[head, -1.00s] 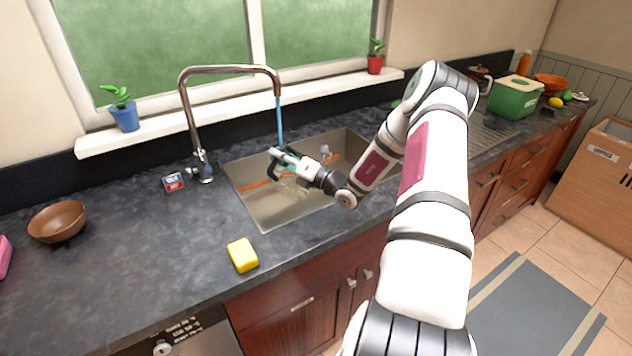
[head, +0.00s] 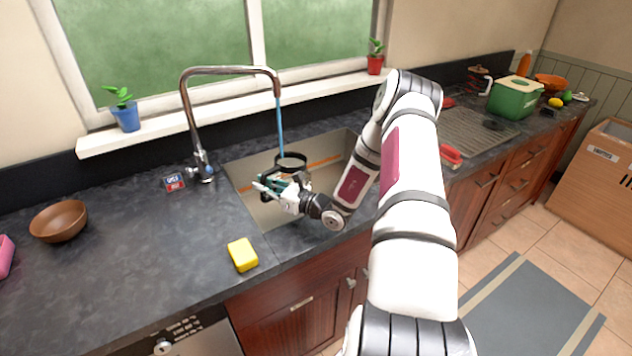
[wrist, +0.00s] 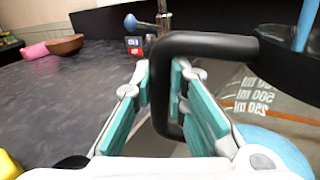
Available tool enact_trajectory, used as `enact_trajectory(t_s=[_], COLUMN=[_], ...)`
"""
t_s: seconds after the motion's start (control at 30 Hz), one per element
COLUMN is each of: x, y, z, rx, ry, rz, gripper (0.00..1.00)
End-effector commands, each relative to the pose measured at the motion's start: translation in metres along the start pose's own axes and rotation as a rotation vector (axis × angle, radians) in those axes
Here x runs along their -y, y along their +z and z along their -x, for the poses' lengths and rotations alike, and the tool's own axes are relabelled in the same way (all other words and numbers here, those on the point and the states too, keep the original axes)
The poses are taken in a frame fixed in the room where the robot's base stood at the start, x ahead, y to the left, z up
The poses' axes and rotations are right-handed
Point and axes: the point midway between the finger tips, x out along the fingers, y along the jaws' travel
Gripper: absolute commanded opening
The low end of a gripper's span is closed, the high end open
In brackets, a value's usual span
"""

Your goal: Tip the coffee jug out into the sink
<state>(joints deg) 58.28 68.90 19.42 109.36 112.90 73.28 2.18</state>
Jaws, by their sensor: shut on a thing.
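The glass jug has a black rim (head: 291,161) and stands roughly upright over the sink (head: 262,222), below the faucet spout. Its black handle (wrist: 205,45) crosses between the teal pads of my gripper (head: 268,188), which is shut on it. In the wrist view the clear wall (wrist: 275,105) of the jug shows ml marks, with a pale blue patch low down. A blue water stream (head: 281,128) runs from the faucet (head: 187,100) down to the jug's opening. My gripper hides much of the jug's body in the head view.
A yellow sponge (head: 243,254) lies on the counter in front of the sink. A brown bowl (head: 59,221) is at the left, and a small red-and-blue box (head: 174,182) sits by the faucet. A red-handled item (head: 450,154) is right of the sink. The left counter is mostly clear.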

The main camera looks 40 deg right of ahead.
Motion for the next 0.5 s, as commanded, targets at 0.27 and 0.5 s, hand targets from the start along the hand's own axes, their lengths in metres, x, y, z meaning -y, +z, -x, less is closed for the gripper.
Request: enact_trajectory(t_s=[0.27,0.5], x=[-0.001,-0.003], y=[0.007,0.028], z=[0.0,0.001], rx=[0.003,0.003], ry=[0.001,0.001], rz=[0.001,0.002], gripper=[0.0,0.0])
